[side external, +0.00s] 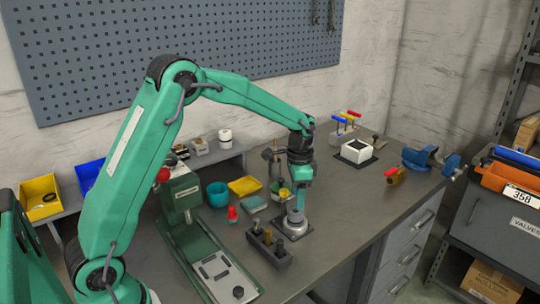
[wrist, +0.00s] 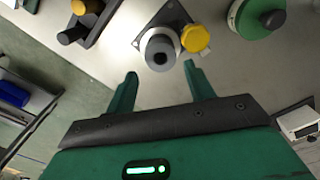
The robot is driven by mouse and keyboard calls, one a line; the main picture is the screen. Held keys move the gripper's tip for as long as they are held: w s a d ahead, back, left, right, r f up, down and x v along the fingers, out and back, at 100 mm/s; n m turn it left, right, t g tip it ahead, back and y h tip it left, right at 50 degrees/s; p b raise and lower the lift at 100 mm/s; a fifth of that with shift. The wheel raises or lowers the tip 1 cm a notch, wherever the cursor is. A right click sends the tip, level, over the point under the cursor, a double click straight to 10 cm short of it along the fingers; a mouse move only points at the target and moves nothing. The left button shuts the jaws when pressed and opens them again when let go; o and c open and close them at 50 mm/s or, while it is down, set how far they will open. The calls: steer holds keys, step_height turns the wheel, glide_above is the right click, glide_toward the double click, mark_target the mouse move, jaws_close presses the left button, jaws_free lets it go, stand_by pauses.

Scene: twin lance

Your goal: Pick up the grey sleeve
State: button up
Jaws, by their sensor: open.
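The grey sleeve (wrist: 152,50) appears to be the pale grey, round-topped cylinder with a dark centre, standing upright on a dark plate in the wrist view. It also shows in the side view (side external: 296,220). A yellow cap-like part (wrist: 196,39) sticks out at its right side in the wrist view. My gripper (wrist: 160,71) is open, its two green fingers apart and nothing between the tips. In the wrist view the sleeve lies just beyond the fingertips, roughly centred between them.
A dark block (side external: 268,247) with several pins stands close at the front left of the sleeve. A green press (side external: 205,250), a red piece (side external: 232,213) and a teal cup (side external: 217,194) stand further left. A white box (side external: 357,151) and a blue vise (side external: 425,158) stand at right.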

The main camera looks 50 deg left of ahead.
mark_target(296, 211)
steer(key=shift+f, duration=0.8)
steer(key=shift+f, duration=2.6)
steer(key=c, duration=0.8)
steer(key=shift+r, duration=0.1)
